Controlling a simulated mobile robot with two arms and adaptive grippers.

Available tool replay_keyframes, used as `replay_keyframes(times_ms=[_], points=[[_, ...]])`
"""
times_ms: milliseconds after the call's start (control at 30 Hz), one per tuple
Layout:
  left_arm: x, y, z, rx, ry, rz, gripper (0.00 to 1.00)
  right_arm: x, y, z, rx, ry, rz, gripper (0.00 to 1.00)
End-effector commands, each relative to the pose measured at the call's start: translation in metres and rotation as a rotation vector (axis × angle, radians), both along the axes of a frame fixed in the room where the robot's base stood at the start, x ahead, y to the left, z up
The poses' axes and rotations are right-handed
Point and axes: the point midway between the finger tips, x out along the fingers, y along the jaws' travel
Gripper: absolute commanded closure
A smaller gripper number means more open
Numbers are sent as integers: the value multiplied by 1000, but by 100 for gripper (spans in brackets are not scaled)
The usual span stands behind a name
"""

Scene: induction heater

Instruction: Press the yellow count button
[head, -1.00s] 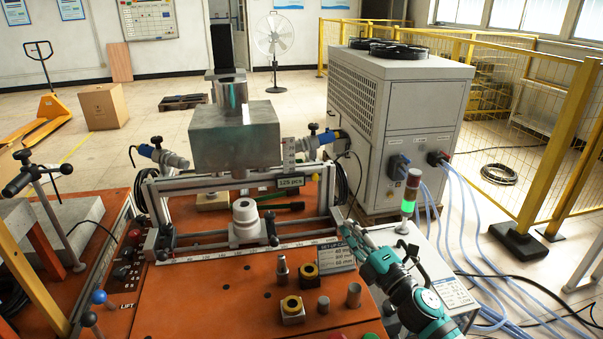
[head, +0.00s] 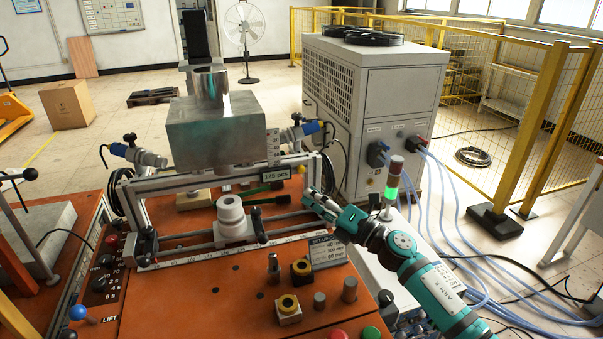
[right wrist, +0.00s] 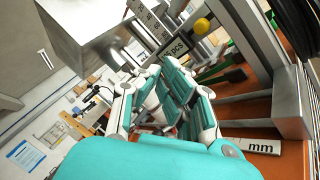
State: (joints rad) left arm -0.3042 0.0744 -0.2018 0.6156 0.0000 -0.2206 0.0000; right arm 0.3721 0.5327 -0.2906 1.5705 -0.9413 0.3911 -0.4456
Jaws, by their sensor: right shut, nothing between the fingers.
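The yellow count button (right wrist: 201,26) shows as a round yellow knob beside the pcs counter display (right wrist: 176,49) in the right wrist view. In the head view the button (head: 301,169) is a tiny yellow spot at the right end of the display (head: 276,175), which reads 125 pcs. My right gripper (head: 308,194), on the teal arm, is just below and right of the display. Its teal fingers are shut and empty (right wrist: 153,75), pointing toward the display and apart from the button in the right wrist view. My left gripper is not in view.
The grey frame (head: 140,190) stands around a white coil piece (head: 231,215), with a metal block (head: 220,130) above. A signal tower (head: 393,178) lit green stands close to my right arm. Small metal parts and yellow-topped blocks (head: 289,308) sit on the orange table (head: 190,300).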

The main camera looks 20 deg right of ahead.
Motion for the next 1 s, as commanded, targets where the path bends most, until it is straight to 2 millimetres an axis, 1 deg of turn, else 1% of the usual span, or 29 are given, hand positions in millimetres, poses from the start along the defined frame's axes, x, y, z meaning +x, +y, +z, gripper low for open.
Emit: replay_keyframes(times_ms=[33,200,400,600,1000], points=[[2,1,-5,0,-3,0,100,9,1,-1,1,-2,0,100],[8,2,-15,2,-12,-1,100,33,1,-1,3,-2,0,100],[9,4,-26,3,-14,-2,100,55,2,-2,2,0,0,100],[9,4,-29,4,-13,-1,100,63,3,0,1,0,1,100],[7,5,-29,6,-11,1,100,64,3,0,2,0,1,100]])
